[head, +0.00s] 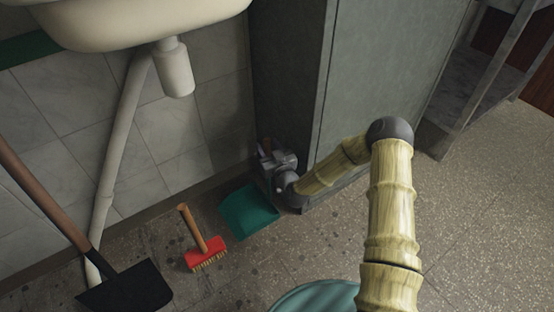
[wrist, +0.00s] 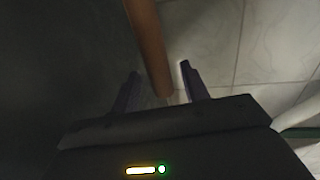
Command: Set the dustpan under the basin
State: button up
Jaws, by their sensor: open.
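The teal dustpan (head: 250,212) lies on the floor near the corner between the tiled wall and the grey cabinet. My gripper (head: 266,152) is just behind it, low beside the cabinet. In the wrist view my gripper (wrist: 158,82) is open, with a brown wooden handle (wrist: 148,40) running between its spread fingers. This looks like the dustpan's handle, but its join to the pan is hidden. The cream basin (head: 140,22) is on the wall at the upper left, with open floor below it.
A red brush (head: 205,253) with a wooden handle lies left of the dustpan. A black shovel (head: 126,288) leans at the far left beside the basin's drainpipe (head: 116,150). The grey cabinet (head: 375,75) stands close on the right. A teal round object (head: 312,298) shows at the bottom edge.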

jog(key=p+v, duration=0.5)
jog(key=v, duration=0.6)
jog(key=shift+s+d, duration=0.1)
jog(key=s+d+r+g+h, duration=0.5)
jog(key=s+d+r+g, duration=0.2)
jog(key=d+r+g, duration=0.3)
jog(key=s+d+r+m+g+h, duration=0.2)
jog(key=s+d+r+m+g, duration=0.1)
jog(key=s+r, duration=0.6)
jog(key=s+m+g, duration=0.1)
jog(key=s, duration=0.3)
jog(key=shift+r+m, duration=0.15)
jog(key=shift+m, duration=0.15)
